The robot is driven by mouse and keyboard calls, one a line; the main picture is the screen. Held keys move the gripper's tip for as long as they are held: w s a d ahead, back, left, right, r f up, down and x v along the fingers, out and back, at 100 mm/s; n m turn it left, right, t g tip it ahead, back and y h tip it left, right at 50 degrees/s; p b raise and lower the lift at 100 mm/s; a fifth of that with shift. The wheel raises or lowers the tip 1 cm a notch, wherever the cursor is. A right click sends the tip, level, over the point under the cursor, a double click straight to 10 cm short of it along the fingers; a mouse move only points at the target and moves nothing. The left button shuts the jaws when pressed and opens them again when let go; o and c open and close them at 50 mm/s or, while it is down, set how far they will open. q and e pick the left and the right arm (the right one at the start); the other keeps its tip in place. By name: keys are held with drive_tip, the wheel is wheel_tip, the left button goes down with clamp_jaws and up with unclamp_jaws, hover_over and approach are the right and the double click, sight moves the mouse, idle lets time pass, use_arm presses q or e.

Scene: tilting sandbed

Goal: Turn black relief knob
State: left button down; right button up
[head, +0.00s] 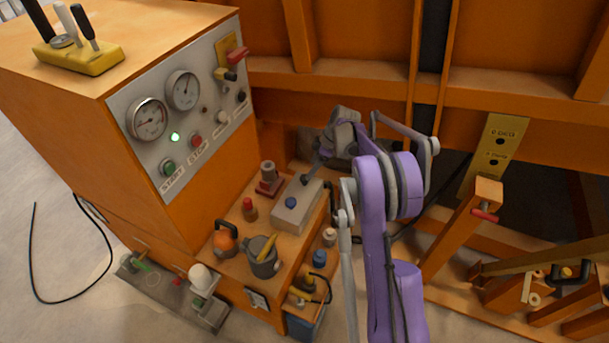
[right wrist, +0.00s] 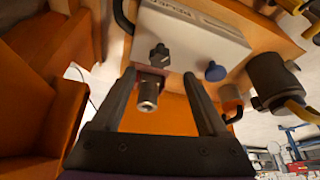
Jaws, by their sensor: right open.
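The black relief knob (right wrist: 159,54) is on a light grey block (right wrist: 200,32) with upside-down lettering, seen in the right wrist view. In the head view the block (head: 292,222) stands on the orange bench, and the knob (head: 305,179) is at its far end. My right gripper (right wrist: 160,76) is open. The knob appears between and just beyond its fingertips, with no visible contact. A metal fitting (right wrist: 148,92) also shows between the fingers. In the head view my right gripper (head: 317,165) is partly hidden by its wrist. My left gripper is out of view.
A blue knob (right wrist: 214,71) is on the same block. A dark pot (head: 263,260), an orange round part (head: 225,240) and a red-capped part (head: 249,210) crowd the bench. The gauge panel (head: 205,100) rises at left. An orange frame (head: 350,75) stands behind.

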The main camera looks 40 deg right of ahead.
sight(305, 181)
drive_tip(key=x, duration=0.6)
clamp_jaws()
idle(0.3)
